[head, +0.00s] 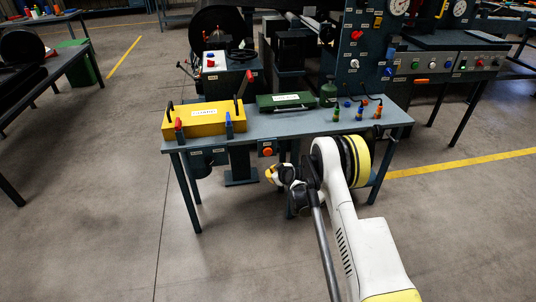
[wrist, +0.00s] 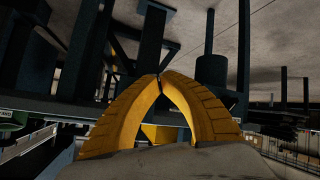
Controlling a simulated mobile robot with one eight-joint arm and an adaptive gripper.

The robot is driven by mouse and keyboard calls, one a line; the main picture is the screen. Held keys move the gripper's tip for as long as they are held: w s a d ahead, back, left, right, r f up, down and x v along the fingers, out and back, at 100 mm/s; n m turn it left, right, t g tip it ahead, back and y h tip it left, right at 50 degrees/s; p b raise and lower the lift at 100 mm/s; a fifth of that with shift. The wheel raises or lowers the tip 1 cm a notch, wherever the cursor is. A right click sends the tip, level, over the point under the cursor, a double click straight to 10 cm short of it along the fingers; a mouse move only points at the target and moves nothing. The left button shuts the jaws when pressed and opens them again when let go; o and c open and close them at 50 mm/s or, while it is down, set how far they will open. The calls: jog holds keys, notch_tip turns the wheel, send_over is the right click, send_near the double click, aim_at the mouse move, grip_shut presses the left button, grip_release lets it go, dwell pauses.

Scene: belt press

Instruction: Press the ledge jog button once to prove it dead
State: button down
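An orange-red button (head: 267,151) sits in a small dark box on the front ledge of the workbench (head: 345,123), in the head view. It is probably the jog button, but its label is too small to read. My gripper (head: 270,173) is just below the button in that view, and a gap shows between them. In the wrist view the two yellow fingers of my gripper (wrist: 160,76) come together at the tips with nothing held between them. I cannot make out the button in the wrist view.
A yellow box (head: 205,118) and a green case (head: 286,101) stand on the bench. Red and blue clamp-like handles (head: 229,126) rise at its front left edge. Small coloured bottles (head: 360,111) stand at the right. Bench legs (head: 189,180) stand below. The floor in front is clear.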

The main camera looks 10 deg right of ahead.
jog(key=w, duration=0.7)
jog(key=shift+w, duration=0.4)
dwell(1.3)
jog(key=shift+s, duration=2.55)
jog(key=s+r+m, duration=0.1)
jog(key=s+r, duration=0.1)
jog(key=r, duration=0.7)
jog(key=s+r, duration=0.3)
jog(key=r, duration=0.7)
jog(key=s+a+r+m+g, duration=0.1)
jog(key=s+r+m+g, duration=0.1)
jog(key=s+r, duration=1.1)
jog(key=s+r+m+h, duration=0.1)
jog(key=s+r, duration=0.2)
jog(key=s, duration=0.5)
jog(key=s+r+m+h, duration=0.1)
jog(key=s+r, duration=0.2)
jog(key=s, duration=0.4)
jog(key=s+f+m, duration=0.1)
jog(key=s, duration=0.8)
jog(key=s+d+f+m+g, duration=0.1)
jog(key=s+f, duration=0.1)
jog(key=s, duration=0.8)
jog(key=shift+d+f+g+h, duration=0.3)
